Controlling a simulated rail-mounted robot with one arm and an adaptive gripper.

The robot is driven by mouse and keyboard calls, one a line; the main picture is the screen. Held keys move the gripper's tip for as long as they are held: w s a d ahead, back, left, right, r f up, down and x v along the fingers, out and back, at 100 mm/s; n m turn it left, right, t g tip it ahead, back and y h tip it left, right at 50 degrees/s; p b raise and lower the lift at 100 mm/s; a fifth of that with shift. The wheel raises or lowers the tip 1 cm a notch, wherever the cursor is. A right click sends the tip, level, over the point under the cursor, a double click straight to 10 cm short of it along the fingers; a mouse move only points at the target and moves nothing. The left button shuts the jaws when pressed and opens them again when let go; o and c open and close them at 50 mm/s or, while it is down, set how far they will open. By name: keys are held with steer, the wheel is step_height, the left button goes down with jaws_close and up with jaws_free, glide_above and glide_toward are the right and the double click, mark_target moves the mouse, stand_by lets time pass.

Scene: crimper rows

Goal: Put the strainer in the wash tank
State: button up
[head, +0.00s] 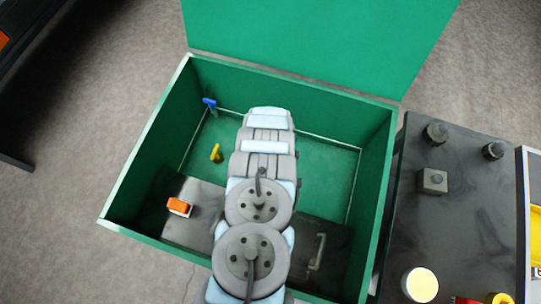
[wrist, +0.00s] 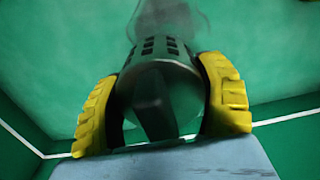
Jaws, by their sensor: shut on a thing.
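My gripper (wrist: 160,95) has two yellow ridged fingers, closed on either side of a dark grey cylinder with slots around it, which I take to be the strainer (wrist: 158,48). The strainer's far end is blurred against green. The wash tank (head: 150,150) is a large green open box in the head view, with its lid (head: 320,40) raised at the back. My arm reaches over the front into it. My gripper and the strainer are hidden under the arm in the head view. Green walls and pale seams of the tank surround the gripper in the wrist view (wrist: 285,150).
Inside the tank are a blue handle (head: 209,103), a yellow piece (head: 217,154), an orange block (head: 179,207) on a dark panel (head: 197,228), and a metal handle (head: 317,252). A dark bench (head: 455,225) with knobs and small items stands right.

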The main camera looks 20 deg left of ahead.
steer(key=shift+s+f+b, duration=0.1)
steer(key=shift+f+b, duration=0.9)
steer(key=shift+f, duration=1.95)
steer(key=shift+f+b, duration=0.85)
steer(key=shift+f, duration=0.45)
steer(key=shift+f, duration=0.2)
steer(key=o, duration=1.2)
steer(key=shift+r+p, duration=1.4)
steer(key=shift+r, duration=1)
steer(key=shift+r+p, duration=1.05)
steer(key=shift+r, duration=2.8)
